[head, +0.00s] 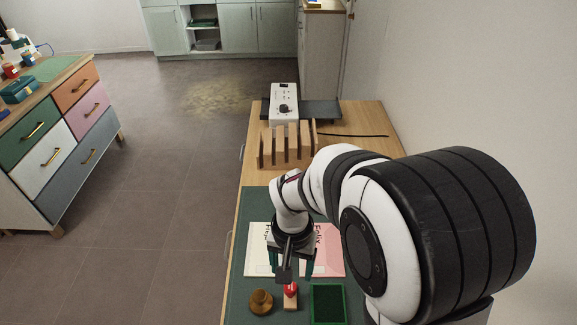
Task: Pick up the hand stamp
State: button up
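A small block with a red knob (291,296), which looks like the hand stamp, stands on the dark green mat (237,262) near the bottom of the head view. Its top lies just below my gripper (285,272) in the picture. My gripper points down over the mat, and its finger seems to overlap the upper edge of the red knob. I cannot tell whether they touch. The gap between the fingers is not clear from this angle.
A round brown wooden piece (261,302) stands left of the red knob, and a green-rimmed dark pad (328,304) lies right. Printed sheets (258,262) lie behind. A wooden rack (286,146) and a white device (284,103) stand farther back. A wall borders the right.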

aim_at(290, 286)
jog(key=f, duration=0.9)
jog(key=shift+s+a+f, duration=0.15)
jog(key=shift+s+f, duration=0.05)
jog(key=shift+f, duration=0.1)
grip_shut()
